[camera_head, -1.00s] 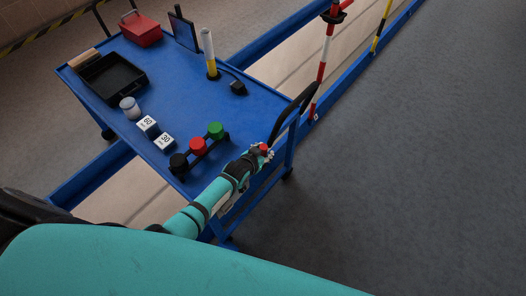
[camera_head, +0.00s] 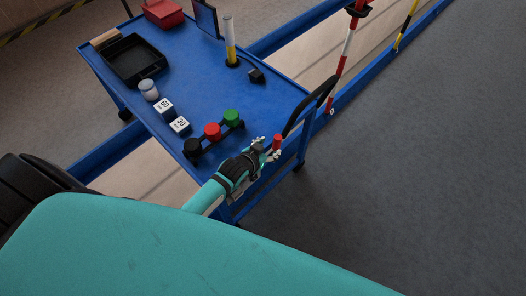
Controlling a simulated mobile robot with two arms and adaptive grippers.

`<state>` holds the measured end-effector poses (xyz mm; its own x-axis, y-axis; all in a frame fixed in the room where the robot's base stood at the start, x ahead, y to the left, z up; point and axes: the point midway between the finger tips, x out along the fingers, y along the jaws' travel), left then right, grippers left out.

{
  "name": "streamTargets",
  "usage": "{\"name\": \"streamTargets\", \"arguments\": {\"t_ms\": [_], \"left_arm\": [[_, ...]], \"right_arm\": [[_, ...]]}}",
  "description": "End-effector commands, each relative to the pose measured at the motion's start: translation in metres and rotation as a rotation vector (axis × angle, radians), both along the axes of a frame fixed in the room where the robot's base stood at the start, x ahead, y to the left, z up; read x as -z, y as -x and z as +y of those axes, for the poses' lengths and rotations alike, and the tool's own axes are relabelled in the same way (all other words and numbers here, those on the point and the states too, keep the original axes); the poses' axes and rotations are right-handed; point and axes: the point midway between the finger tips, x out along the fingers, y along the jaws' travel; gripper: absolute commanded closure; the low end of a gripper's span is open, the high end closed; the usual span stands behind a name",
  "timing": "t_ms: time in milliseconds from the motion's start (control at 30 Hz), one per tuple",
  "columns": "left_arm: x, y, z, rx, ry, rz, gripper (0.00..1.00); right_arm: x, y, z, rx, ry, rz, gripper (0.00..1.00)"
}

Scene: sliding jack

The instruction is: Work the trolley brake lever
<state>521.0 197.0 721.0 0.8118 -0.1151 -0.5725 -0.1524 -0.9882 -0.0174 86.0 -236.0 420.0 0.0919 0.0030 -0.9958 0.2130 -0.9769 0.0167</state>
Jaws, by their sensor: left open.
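The blue trolley (camera_head: 205,72) stands ahead, with a black push handle (camera_head: 312,103) at its right end. A small lever with a red knob (camera_head: 277,142) sticks up near the foot of that handle; its lower part is hidden. My left gripper (camera_head: 268,149) comes in along the trolley's near edge. It is open, with its fingertips right at the red knob, one on each side of its lower end. I cannot tell whether they touch it. My right gripper is not in view.
On the trolley are black, red and green buttons (camera_head: 213,131), two numbered blocks (camera_head: 180,125), a white jar (camera_head: 149,90), a black tray (camera_head: 134,60) and a yellow-white cylinder (camera_head: 230,43). A red-white post (camera_head: 347,45) stands beyond the handle. Floor at right is clear.

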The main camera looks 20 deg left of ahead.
Motion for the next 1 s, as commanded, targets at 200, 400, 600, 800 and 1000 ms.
{"name": "streamTargets", "arguments": {"t_ms": [200,400,600,800,1000], "left_arm": [[-0.017,0.025,0.003,0.001,0.0,0.001,0.49],[-0.022,0.031,0.004,0.0,0.0,0.0,0.49],[-0.022,0.031,0.004,0.0,0.0,0.0,0.49],[0.014,0.048,0.007,-0.004,-0.013,0.068,0.73],[0.126,0.123,0.018,-0.008,-0.057,0.283,1.0]], "right_arm": [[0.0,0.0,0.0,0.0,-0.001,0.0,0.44],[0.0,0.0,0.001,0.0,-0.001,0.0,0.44],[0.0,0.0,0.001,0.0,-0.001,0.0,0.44],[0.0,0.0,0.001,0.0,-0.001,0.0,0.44],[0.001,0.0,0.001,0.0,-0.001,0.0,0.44]]}}
